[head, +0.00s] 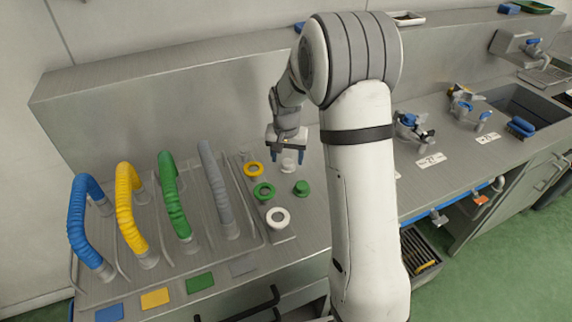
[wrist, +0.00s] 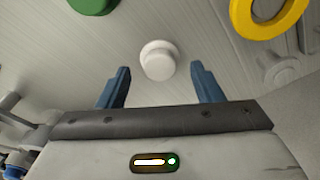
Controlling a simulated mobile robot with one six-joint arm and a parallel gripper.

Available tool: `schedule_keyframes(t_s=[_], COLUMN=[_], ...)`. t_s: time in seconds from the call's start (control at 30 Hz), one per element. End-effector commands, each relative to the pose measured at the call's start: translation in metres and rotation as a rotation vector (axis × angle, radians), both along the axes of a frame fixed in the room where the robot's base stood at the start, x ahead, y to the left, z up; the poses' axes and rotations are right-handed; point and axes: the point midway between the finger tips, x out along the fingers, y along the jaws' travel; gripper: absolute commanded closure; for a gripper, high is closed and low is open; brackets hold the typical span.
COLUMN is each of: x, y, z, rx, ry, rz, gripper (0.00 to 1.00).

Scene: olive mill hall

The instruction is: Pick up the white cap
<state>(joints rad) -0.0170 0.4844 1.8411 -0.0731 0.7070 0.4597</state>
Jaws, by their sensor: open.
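The white cap (wrist: 158,60) is a small round knob-like piece on the grey metal counter. I cannot tell the exact height left between fingertips and cap.
A green cap (head: 301,188) stands close by. A yellow ring (head: 253,169), a green ring (head: 264,191) and a white ring (head: 278,218) sit on a plate to the left. Several coloured hoses, including a grey one (head: 218,190), arch further left. Valves (head: 413,127) stand right of my arm.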

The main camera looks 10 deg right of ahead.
Motion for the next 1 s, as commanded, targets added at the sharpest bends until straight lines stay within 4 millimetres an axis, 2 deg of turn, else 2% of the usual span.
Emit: schedule_keyframes(t_s=[0.13,0.4,1.0], x=[0.002,0.002,0.002], y=[-0.001,-0.002,-0.002], z=[-0.016,-0.018,-0.018], rx=[0.000,0.000,0.000], ry=[0.001,-0.001,-0.001], rz=[-0.001,-0.001,-0.002], gripper=[0.40,0.41,0.88])
